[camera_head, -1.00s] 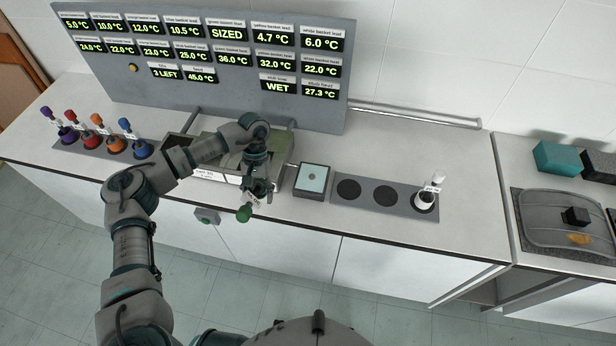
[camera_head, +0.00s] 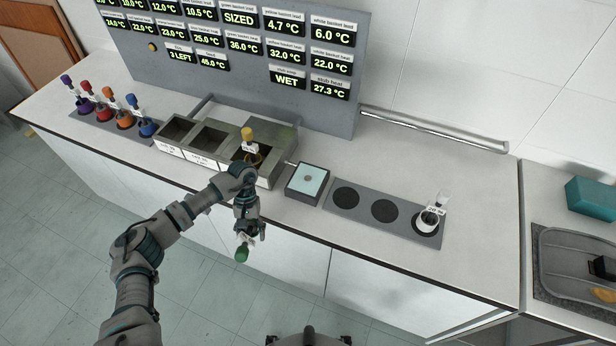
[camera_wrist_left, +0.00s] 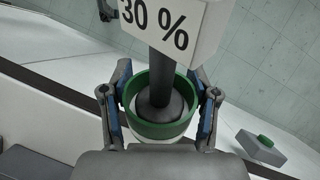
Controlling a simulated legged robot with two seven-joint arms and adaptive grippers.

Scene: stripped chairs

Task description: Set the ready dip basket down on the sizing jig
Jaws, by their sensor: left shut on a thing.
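My left gripper (camera_head: 246,226) is shut on the green basket (camera_head: 241,254), in front of the counter's edge and off the worktop. In the left wrist view the fingers (camera_wrist_left: 160,112) grip both sides of the green ring (camera_wrist_left: 140,129); a grey stem and a white "30 %" tag (camera_wrist_left: 170,28) show there. A square block with a pale blue top (camera_head: 308,180), seemingly the sizing jig, stands on the counter, to the right of and behind the gripper. Its top carries only a small round spot.
A metal bath (camera_head: 208,138) behind my arm holds a yellow-handled basket (camera_head: 247,134). A grey holder (camera_head: 364,203) has two empty round places and a white basket (camera_head: 430,217). Purple, red, orange and blue baskets stand at left. A display board (camera_head: 240,60) reads "SIZED" under green.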

